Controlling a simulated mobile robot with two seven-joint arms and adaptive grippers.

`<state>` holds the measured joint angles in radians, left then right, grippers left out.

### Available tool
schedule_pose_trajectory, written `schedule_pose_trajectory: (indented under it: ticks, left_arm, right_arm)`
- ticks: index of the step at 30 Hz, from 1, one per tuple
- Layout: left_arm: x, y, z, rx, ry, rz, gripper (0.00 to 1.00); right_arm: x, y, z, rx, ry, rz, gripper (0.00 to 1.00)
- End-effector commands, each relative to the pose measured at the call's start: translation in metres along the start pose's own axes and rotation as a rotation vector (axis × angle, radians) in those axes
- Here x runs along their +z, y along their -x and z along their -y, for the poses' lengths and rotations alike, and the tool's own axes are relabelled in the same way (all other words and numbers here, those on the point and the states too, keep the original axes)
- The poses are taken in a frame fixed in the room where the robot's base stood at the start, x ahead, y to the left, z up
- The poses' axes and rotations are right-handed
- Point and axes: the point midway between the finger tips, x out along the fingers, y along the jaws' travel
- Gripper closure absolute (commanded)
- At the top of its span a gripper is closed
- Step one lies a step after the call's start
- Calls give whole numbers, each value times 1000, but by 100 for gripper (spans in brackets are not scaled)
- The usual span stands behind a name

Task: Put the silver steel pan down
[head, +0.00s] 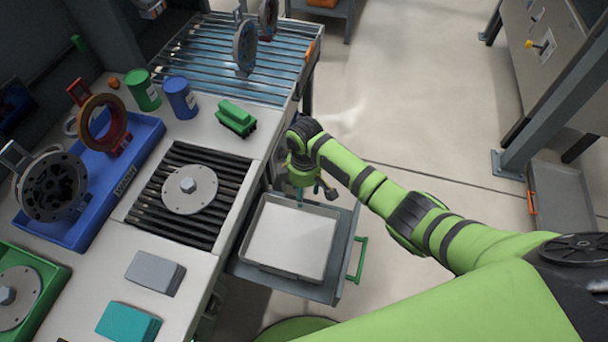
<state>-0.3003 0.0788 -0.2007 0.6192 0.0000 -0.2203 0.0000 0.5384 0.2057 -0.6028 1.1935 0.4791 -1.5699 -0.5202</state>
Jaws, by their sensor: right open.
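The silver steel pan (250,259) is a shallow rectangular tray with a pale flat inside. It lies level on a grey pull-out drawer (340,262) with a green handle, at the right side of the workbench. My right gripper (315,196) is open at the far rim of the pan, with its fingers pointing down. I cannot tell whether a finger touches the rim. My left gripper is not in view.
The workbench holds a black roller section with a round flanged disc (189,190), a blue tray (85,228), a green tray (48,249), green and blue cans, a green brush (236,117) and stacked cloths or pads (155,272).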

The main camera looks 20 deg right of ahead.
Motion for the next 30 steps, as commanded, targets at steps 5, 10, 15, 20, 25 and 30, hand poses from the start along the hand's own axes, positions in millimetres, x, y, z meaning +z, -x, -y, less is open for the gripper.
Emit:
schedule_pose_trajectory:
  ticks: [5, 10, 15, 20, 25, 30]
  left_arm:
    - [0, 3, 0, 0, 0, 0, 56]
    - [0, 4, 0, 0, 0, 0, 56]
    - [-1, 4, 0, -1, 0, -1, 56]
    - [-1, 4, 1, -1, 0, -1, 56]
    - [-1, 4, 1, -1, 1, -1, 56]
    - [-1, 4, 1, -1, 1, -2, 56]
  right_arm:
    - [-1, 42, -1, 3, 1, -3, 47]
    - [0, 69, -1, 2, -1, -2, 47]
    - [0, 81, -1, 1, -1, 0, 47]
    - [0, 83, 0, 0, 0, 0, 47]
    - [0, 83, 0, 0, 0, 0, 47]
    - [0, 82, 0, 0, 0, 0, 47]
